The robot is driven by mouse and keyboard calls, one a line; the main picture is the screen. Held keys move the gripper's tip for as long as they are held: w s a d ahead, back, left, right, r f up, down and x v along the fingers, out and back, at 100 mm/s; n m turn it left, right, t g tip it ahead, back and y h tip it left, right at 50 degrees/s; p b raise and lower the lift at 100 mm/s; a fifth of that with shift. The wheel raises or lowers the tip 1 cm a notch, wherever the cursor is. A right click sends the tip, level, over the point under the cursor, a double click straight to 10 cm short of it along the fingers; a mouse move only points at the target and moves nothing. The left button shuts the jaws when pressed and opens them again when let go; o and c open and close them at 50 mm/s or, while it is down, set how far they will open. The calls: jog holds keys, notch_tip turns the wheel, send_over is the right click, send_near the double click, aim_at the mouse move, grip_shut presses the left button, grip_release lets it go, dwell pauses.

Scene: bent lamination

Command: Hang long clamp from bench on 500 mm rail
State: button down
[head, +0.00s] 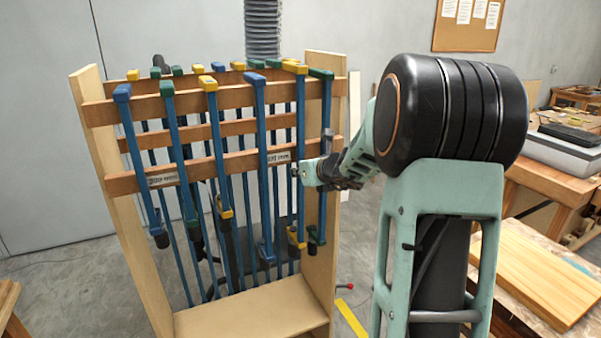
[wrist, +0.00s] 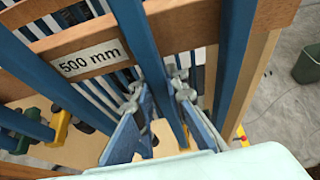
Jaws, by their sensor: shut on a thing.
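My gripper (head: 312,173) is at the right end of the rack, at the height of the lower front rail. Its fingers (wrist: 160,95) are shut on the blue bar of a long clamp (wrist: 139,38), one finger on each side in the wrist view. In the head view this long clamp (head: 301,115) hangs upright, with a yellow head (head: 294,67) at the upper rail and a yellow lower jaw (head: 297,240). The 500 mm label (wrist: 89,59) is on the rail (wrist: 180,22), left of the held bar. I cannot tell whether the head rests on the upper rail (head: 228,97).
A green-headed clamp (head: 322,74) hangs close on the right, beside the right upright (head: 325,220). A blue-headed clamp (head: 256,79) hangs to the left, with several others beyond. Behind my arm stand a workbench (head: 545,180) and boards (head: 535,270).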

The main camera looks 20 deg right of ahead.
jog(key=shift+f+b, duration=0.25)
jog(key=shift+b, duration=0.2)
jog(key=shift+f+b, duration=0.55)
jog(key=shift+b, duration=0.1)
dwell(0.3)
jog(key=c, duration=1.9)
grip_release()
jog(key=shift+c, duration=0.2)
jog(key=shift+o, duration=0.5)
jog(key=shift+s+f, duration=0.1)
jog(key=shift+f, duration=0.2)
jog(key=v, duration=1.2)
jog(key=shift+r, duration=0.15)
